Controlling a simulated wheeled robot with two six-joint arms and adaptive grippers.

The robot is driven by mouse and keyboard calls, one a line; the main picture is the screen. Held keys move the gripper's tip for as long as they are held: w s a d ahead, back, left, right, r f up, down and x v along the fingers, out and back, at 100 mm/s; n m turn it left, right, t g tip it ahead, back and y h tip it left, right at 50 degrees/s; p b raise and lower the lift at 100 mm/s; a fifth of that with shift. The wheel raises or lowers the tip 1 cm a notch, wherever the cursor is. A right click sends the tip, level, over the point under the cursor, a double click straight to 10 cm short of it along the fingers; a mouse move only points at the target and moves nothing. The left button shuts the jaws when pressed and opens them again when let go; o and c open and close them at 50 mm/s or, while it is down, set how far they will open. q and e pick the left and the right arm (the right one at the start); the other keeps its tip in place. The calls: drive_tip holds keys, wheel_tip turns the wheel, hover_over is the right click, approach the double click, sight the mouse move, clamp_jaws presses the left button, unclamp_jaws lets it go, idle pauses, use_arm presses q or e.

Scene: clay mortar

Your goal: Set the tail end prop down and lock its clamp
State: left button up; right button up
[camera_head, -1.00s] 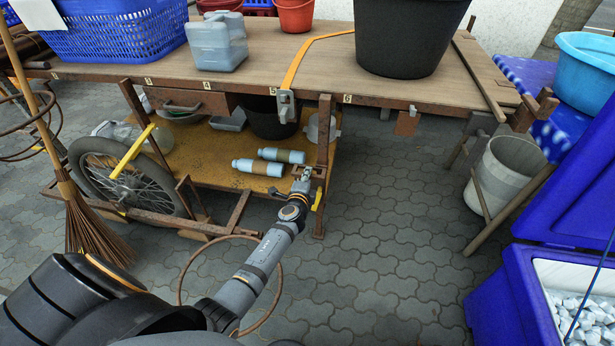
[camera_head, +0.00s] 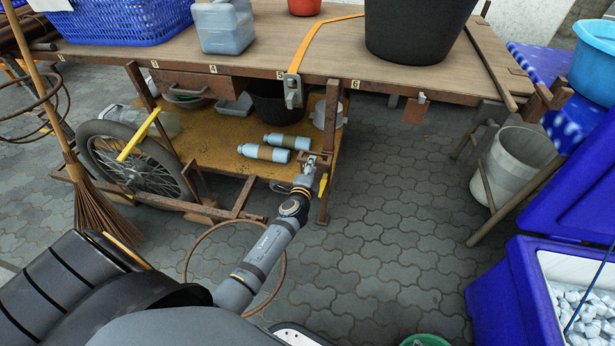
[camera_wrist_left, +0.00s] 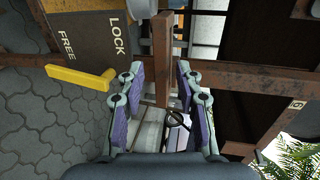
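The tail end prop (camera_head: 327,190) is a rusty upright post under the right part of the cart. Its lower end is at the paving; I cannot tell if it touches. A yellow clamp lever (camera_head: 323,184) is on it; in the left wrist view the lever (camera_wrist_left: 78,77) points left beside a dark plate (camera_wrist_left: 88,30) marked LOCK and FREE. My left gripper (camera_head: 314,160) is at the prop, near the lever. In the wrist view its fingers (camera_wrist_left: 160,92) are apart, with a rusty bar (camera_wrist_left: 162,50) between them and gaps on both sides. My right gripper is not in view.
The cart's wooden top (camera_head: 225,62) carries a blue basket (camera_head: 115,25), a jug (camera_head: 224,28) and a black tub (camera_head: 415,28). Two bottles (camera_head: 264,152) lie on the lower shelf. A blue cooler (camera_head: 510,290) stands at right. Paving (camera_head: 390,240) between is clear.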

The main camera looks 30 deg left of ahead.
use_arm(q)
drive_tip(key=v, duration=0.8)
drive_tip(key=shift+s, duration=0.3)
